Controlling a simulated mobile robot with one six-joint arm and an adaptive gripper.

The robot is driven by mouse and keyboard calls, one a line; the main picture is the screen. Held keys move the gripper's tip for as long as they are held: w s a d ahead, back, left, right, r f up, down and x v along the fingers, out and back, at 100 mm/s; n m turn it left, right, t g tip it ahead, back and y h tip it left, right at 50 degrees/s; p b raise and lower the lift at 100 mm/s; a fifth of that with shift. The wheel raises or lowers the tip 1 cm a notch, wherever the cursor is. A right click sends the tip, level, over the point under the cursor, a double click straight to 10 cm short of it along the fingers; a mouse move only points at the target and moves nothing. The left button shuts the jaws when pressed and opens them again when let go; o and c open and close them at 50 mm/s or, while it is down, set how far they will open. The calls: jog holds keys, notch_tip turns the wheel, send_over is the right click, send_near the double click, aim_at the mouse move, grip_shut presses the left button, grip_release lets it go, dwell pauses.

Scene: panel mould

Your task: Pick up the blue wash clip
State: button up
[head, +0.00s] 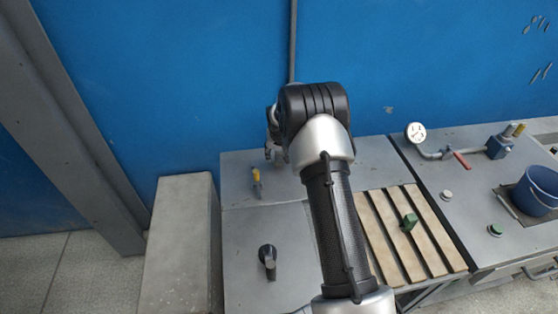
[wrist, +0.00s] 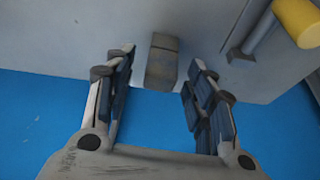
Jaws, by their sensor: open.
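I cannot make out a clearly blue clip in either view. In the wrist view a small grey-brown block (wrist: 162,66) shows against the grey bench top, between the fingertips of my gripper (wrist: 164,56). Its colour does not read as blue, and I cannot tell whether it is the wash clip. My gripper is open, with a gap on both sides of the block. In the head view my gripper (head: 272,148) is mostly hidden behind my own arm, over the back of the left bench, and the block is not visible there.
A yellow-handled fitting (head: 256,177) stands left of my gripper; its yellow end (wrist: 298,20) shows at the wrist view's upper right. A black knob (head: 267,256) is nearer. Right are a slatted board (head: 385,235) with a green piece (head: 409,221), a gauge (head: 416,132) and a blue bucket (head: 536,190).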

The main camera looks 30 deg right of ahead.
jog(key=shift+f, duration=0.15)
jog(key=shift+c, duration=0.4)
jog(key=c, duration=1)
